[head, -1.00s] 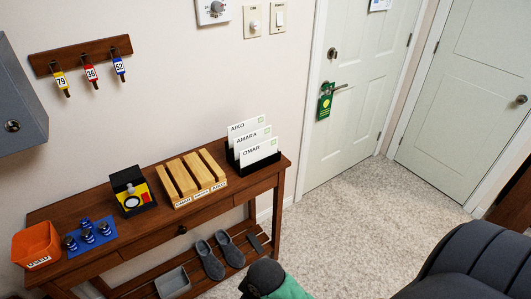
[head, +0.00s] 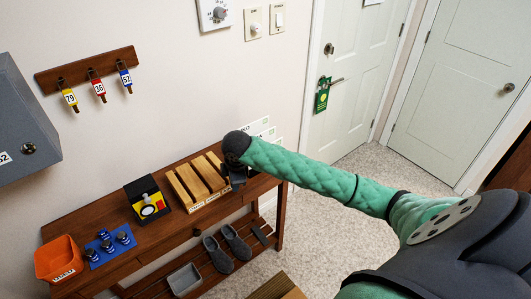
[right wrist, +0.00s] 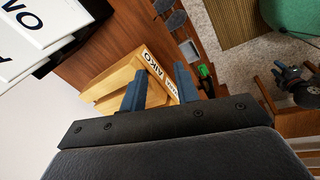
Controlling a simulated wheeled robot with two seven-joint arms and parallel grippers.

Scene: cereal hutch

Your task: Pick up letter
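The white letters (head: 262,126) stand in a black holder at the right end of the wooden console table. In the head view my right forearm hides most of them, and only their top edges show. In the right wrist view large white letters (right wrist: 32,42) with black print fill the upper left corner, beside the dark holder (right wrist: 88,18). My right gripper (head: 236,180) is over the table between the wooden slotted rack (head: 198,181) and the letters. Its two fingers (right wrist: 160,88) are apart, with the rack and its AIKO label beyond them. My left gripper is out of view.
A black and yellow box (head: 146,200), blue-lidded jars (head: 105,241) and an orange bin (head: 58,259) stand on the table (head: 88,215). Slippers (head: 228,247) and a grey tray (head: 184,279) are on the lower shelf. Tagged keys (head: 97,88) hang above.

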